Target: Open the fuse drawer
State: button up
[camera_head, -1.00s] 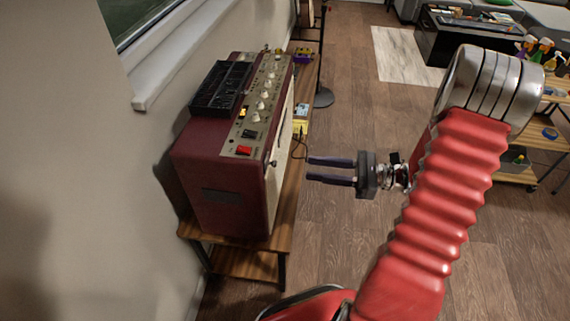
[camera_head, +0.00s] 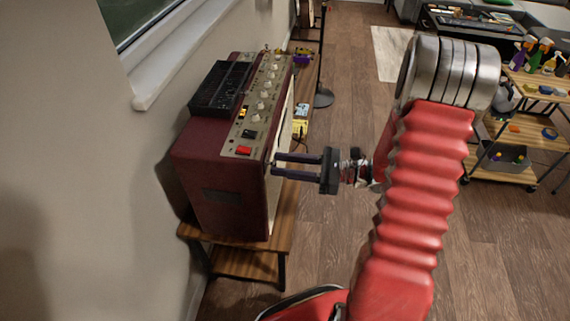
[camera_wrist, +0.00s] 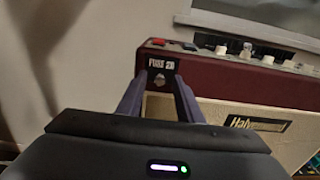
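The fuse drawer (camera_wrist: 161,66) is a small dark panel marked "FUSE" with a round metal knob (camera_wrist: 159,80), on the front of the red amplifier (camera_head: 225,175). It shows in the wrist view; in the head view my fingertips hide most of it. My gripper (camera_head: 274,164) points left at the amplifier's near front corner. In the wrist view its two fingers (camera_wrist: 160,84) stand apart, one on each side of the knob. I see a gap between them and cannot tell whether either finger touches the drawer.
The amplifier stands on a wooden bench (camera_head: 284,215) against the wall. Knobs and a red switch (camera_head: 243,150) line its top panel, and a black box (camera_head: 222,87) lies on top. A yellow pedal (camera_head: 299,127) sits behind.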

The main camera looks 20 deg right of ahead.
jog(key=shift+c, duration=0.2)
grip_shut()
